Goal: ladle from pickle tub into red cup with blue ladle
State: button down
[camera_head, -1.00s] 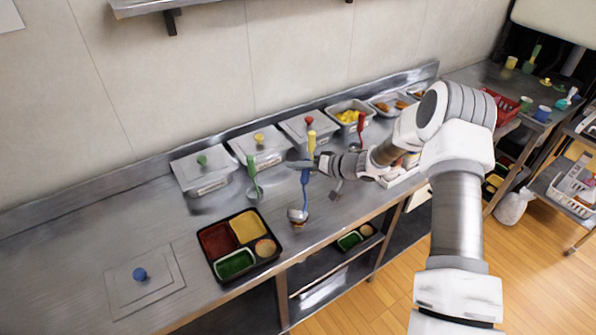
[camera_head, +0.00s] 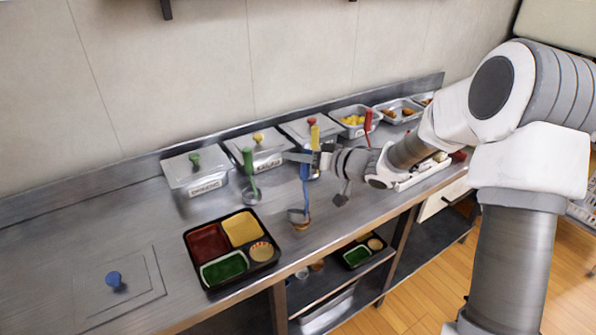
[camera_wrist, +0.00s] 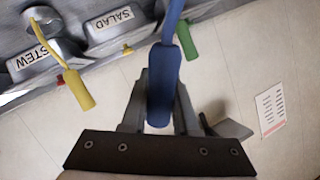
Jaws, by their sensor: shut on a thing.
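My gripper (camera_head: 310,159) is shut on the upper handle of the blue ladle (camera_head: 305,190), above the counter. In the wrist view the blue handle (camera_wrist: 162,85) lies between the fingers. The ladle hangs upright in the head view, with its bowl (camera_head: 297,216) low over the counter's front part, right of the bento tray. A small tan and brown patch shows at the bowl's underside; I cannot tell what it is. No tub can be read as pickle, and I cannot make out a red cup.
A black bento tray (camera_head: 232,285) has red, yellow and green compartments and a small round cup. Lidded tubs (camera_head: 197,171) line the wall. A green ladle (camera_head: 250,170), a yellow ladle (camera_head: 315,135) and a red ladle (camera_head: 367,122) stand nearby. A blue-knobbed lid (camera_head: 135,282) lies front left.

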jog(key=s+a+r+n+t+y+b, duration=0.1)
jog(key=s+r+n+b, duration=0.4)
jog(key=b, duration=0.5)
notch_tip(320, 180, up, 2)
jog(key=shift+s+a+r+t+y, duration=0.15)
jog(key=shift+s+t+y, duration=0.25)
jog(key=shift+s+t, duration=0.65)
